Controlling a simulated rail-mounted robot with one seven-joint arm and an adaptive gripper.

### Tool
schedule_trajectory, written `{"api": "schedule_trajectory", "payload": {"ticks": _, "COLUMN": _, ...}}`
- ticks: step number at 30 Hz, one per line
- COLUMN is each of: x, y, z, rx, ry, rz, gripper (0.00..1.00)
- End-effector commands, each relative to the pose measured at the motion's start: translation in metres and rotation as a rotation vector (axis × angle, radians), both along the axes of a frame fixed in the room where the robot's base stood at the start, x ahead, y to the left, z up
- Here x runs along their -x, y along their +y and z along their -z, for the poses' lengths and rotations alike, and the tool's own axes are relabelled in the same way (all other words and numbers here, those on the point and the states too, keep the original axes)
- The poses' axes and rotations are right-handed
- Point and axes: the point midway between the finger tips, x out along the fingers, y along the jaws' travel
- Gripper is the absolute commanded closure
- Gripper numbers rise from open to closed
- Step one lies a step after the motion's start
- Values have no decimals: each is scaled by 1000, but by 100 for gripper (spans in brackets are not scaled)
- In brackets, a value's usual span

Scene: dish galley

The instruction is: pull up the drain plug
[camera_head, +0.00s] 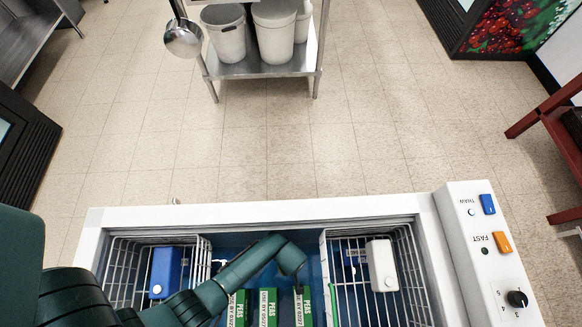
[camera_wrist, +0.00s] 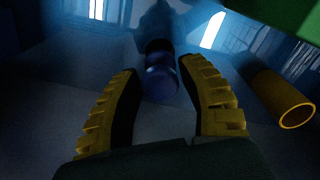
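In the wrist view, a dark blue, rounded plug (camera_wrist: 161,80) stands on the dim floor of the chest, with a dark upper part behind it. My gripper (camera_wrist: 160,72) is open, with one yellow-and-black finger on each side of the plug. The plug sits between the fingertips, and I see a gap on the left; contact on the right is hard to tell in the dark. In the head view my arm reaches down into the white chest freezer (camera_head: 270,211), and the gripper and plug are hidden there.
A yellow tube (camera_wrist: 284,102) lies right of my fingers. Green PEAS boxes (camera_head: 268,306) stand in the chest between a left wire basket (camera_head: 125,270) and a right wire basket (camera_head: 345,285). A control panel (camera_head: 487,250) is on the right rim.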

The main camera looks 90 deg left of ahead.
Motion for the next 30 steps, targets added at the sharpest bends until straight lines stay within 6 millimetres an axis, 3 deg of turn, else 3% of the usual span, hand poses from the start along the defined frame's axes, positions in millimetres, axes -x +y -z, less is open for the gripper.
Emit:
{"api": "schedule_trajectory", "payload": {"ticks": 1, "x": 0, "y": 0, "z": 0, "rx": 0, "ry": 0, "rz": 0, "gripper": 49}}
{"api": "schedule_trajectory", "payload": {"ticks": 3, "x": 0, "y": 0, "z": 0, "rx": 0, "ry": 0, "rz": 0, "gripper": 39}}
{"api": "schedule_trajectory", "payload": {"ticks": 13, "x": 0, "y": 0, "z": -3, "rx": 0, "ry": 0, "rz": 0, "gripper": 39}}
{"api": "schedule_trajectory", "payload": {"ticks": 30, "x": 0, "y": 0, "z": -54, "rx": 0, "ry": 0, "rz": 0, "gripper": 39}}
